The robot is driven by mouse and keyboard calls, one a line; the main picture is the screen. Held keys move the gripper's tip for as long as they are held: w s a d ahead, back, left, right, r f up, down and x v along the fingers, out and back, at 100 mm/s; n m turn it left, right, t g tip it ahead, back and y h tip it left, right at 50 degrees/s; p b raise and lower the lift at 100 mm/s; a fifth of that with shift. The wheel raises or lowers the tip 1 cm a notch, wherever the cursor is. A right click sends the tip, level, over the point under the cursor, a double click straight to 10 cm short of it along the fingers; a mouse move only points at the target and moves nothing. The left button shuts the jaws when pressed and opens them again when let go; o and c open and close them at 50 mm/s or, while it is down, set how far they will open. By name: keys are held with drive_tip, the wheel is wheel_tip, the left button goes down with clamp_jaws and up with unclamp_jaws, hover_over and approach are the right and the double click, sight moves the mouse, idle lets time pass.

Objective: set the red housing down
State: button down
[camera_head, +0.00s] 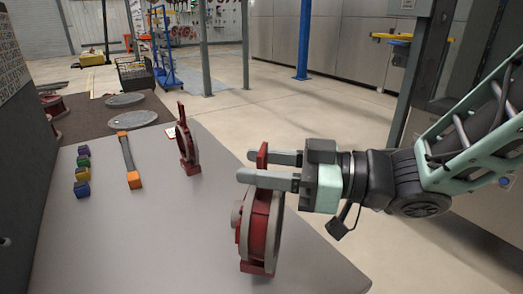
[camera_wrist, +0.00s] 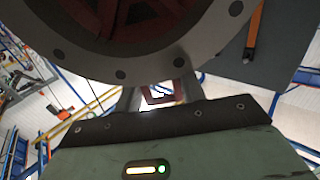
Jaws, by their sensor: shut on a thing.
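The red housing (camera_head: 262,228) is a round red body with a grey flange, a foot at the bottom and a tab at the top. It stands upright near the front right edge of the grey table (camera_head: 150,235). My gripper (camera_head: 247,166) comes from the right and is shut on the housing's top tab. I cannot tell whether the foot touches the table. In the wrist view the housing's grey bolted flange (camera_wrist: 185,68) fills the top, and the fingers are mostly hidden.
A second red housing (camera_head: 188,147) stands farther back on the table. To its left lie a grey bar with orange ends (camera_head: 127,160) and several small coloured blocks (camera_head: 82,172). A dark panel (camera_head: 28,170) borders the left side. The table's middle is clear.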

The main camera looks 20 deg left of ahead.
drive_tip(key=shift+f, duration=1.7)
drive_tip(key=shift+f+b, duration=0.15)
drive_tip(key=shift+b, duration=0.15)
drive_tip(key=c, duration=0.9)
unclamp_jaws()
drive_tip(key=shift+f, duration=0.15)
drive_tip(key=shift+o, duration=0.2)
drive_tip(key=shift+r, duration=0.25)
drive_tip(key=d, duration=1.2)
drive_tip(key=shift+w, duration=0.45)
drive_tip(key=shift+f, duration=0.15)
